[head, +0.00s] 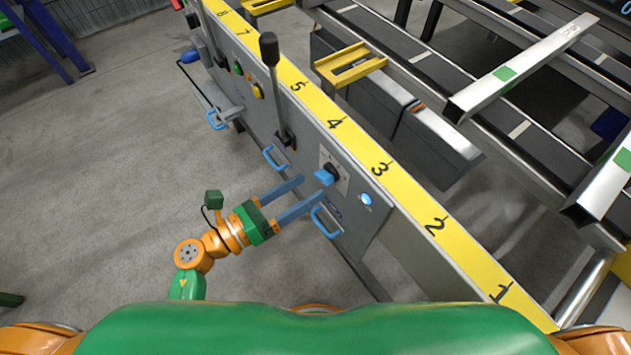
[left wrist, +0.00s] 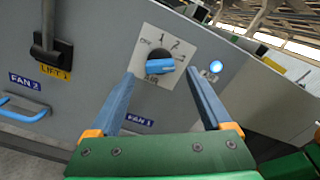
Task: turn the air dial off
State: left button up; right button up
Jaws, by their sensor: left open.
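The air dial is a blue knob with a dark hub on a white plate on the grey panel; the dial (head: 324,176) shows in the head view and, closer, in the left wrist view (left wrist: 155,68). Its plate (left wrist: 177,82) carries OFF at upper left and numbers along the top. The blue handle lies nearly level in the wrist view; I cannot tell which mark it points to. My left gripper (head: 317,185) is open, its two blue fingers pointing at the panel on either side of the knob. Contact is not clear. My right gripper is not in view.
A lit blue lamp (left wrist: 215,66) is right of the dial. Blue handles (head: 325,221) stick out below it. A tall black-knobbed lever (head: 275,90) stands further along the panel. A yellow numbered rail (head: 382,168) tops the panel. Open concrete floor (head: 100,200) lies left.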

aim_at(319, 180)
pick_arm(q)
jog(key=x, duration=0.3)
jog(key=shift+w+d, duration=0.15)
jog(key=shift+d, duration=0.1)
grip_shut()
